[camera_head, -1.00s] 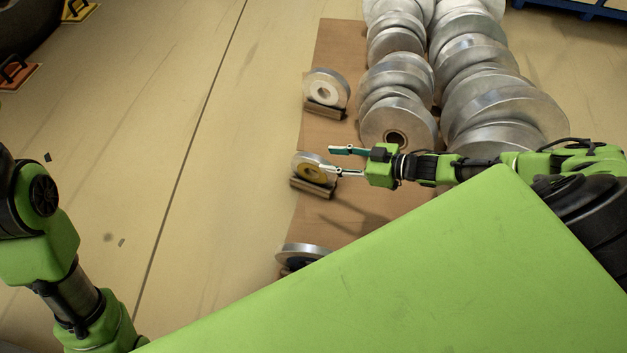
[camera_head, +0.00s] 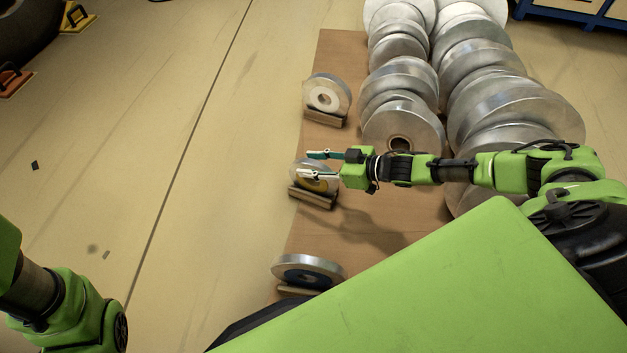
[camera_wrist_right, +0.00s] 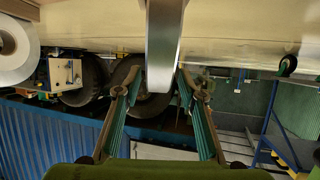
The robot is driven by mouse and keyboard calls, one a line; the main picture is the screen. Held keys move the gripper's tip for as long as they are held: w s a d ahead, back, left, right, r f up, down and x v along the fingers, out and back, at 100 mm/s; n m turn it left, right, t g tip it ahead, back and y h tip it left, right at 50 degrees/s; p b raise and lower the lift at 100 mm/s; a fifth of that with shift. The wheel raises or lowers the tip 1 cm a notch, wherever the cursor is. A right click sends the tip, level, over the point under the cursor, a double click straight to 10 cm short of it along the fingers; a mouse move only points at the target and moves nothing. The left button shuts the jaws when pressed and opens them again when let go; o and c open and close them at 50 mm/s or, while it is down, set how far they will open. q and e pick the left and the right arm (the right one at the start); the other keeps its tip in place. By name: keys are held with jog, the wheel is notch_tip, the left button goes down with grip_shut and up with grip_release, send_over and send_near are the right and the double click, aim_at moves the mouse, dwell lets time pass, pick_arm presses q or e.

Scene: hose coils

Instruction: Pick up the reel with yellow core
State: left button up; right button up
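The reel with yellow core (camera_head: 318,186) stands on edge in a small wooden cradle (camera_head: 312,198) on the brown board; my right gripper partly covers it. My right gripper (camera_head: 304,164) is open, its two fingers apart over the reel. In the right wrist view the reel's metal rim (camera_wrist_right: 163,45) lies between the fingertips of my right gripper (camera_wrist_right: 160,82), with the left finger slightly apart from it. Contact on the right side cannot be told. My left arm shows at the lower left, but its gripper is out of view.
A reel with white core (camera_head: 326,96) stands behind, and a reel with dark core (camera_head: 308,272) in front. Large metal coils (camera_head: 402,130) fill the right side of the brown board (camera_head: 370,225). The floor to the left is mostly clear.

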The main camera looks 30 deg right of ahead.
aim_at(297, 162)
jog(key=b+x, duration=0.1)
jog(key=x, duration=0.1)
jog(key=b+x, duration=0.2)
jog(key=shift+d+f+b, duration=0.15)
jog(key=shift+f+b, duration=0.15)
jog(key=shift+w, duration=0.25)
grip_shut()
jog(key=shift+w+r, duration=0.1)
jog(key=shift+r, duration=0.05)
